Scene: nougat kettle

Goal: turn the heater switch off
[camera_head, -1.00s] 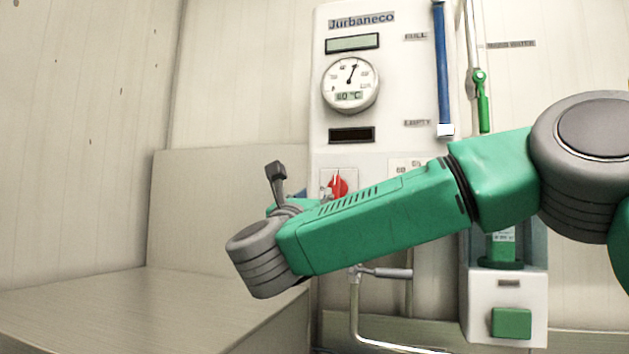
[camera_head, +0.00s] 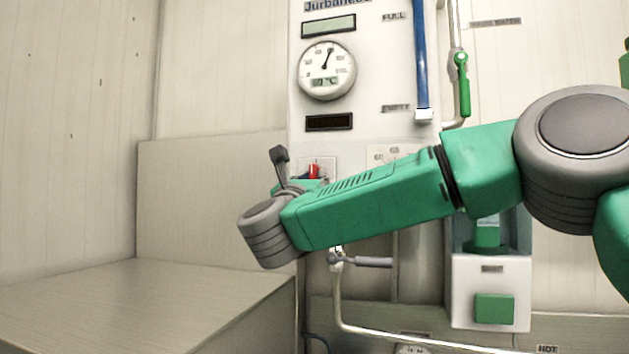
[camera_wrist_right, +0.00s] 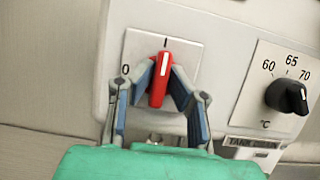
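The heater switch is a red knob with a white line, on a pale square plate (camera_wrist_right: 190,58) marked 0 at the left and with a short upright mark at the top. In the wrist view the switch (camera_wrist_right: 159,92) stands nearly upright, its line toward the upright mark. My right gripper (camera_wrist_right: 162,72) has one finger on each side of it, and the pads look closed against its sides. In the head view a bit of the red switch (camera_head: 314,171) shows behind my right wrist; my forearm hides most of the gripper. My left gripper is not in view.
A black temperature knob (camera_wrist_right: 287,97) marked 60, 65 and 70 sits to the right of the switch. A dial gauge (camera_head: 327,70) is above. A pipe with a grey-handled valve (camera_head: 362,262) runs below my forearm. A bare countertop (camera_head: 150,305) lies at the lower left.

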